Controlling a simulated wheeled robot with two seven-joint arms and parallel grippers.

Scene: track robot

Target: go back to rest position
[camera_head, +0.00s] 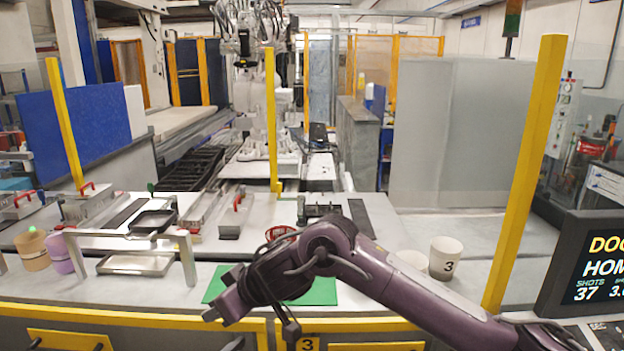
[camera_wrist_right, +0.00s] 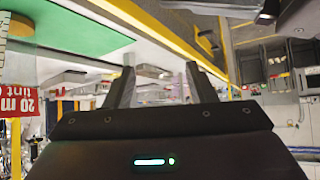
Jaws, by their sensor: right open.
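My right arm comes in from the right in the head view and reaches left across the front counter. Its gripper (camera_head: 220,298) hangs over the left part of a green mat (camera_head: 322,294), near the counter's yellow front edge. In the right wrist view the two fingers of the right gripper (camera_wrist_right: 160,88) stand apart with nothing between them. The green mat also shows in that view (camera_wrist_right: 75,30). My left gripper is not in view.
A metal frame (camera_head: 125,242) and tray (camera_head: 136,263) stand left. A yellow post (camera_head: 525,170) and black display (camera_head: 585,265) are at right. A red-and-white label (camera_wrist_right: 18,92) shows in the wrist view.

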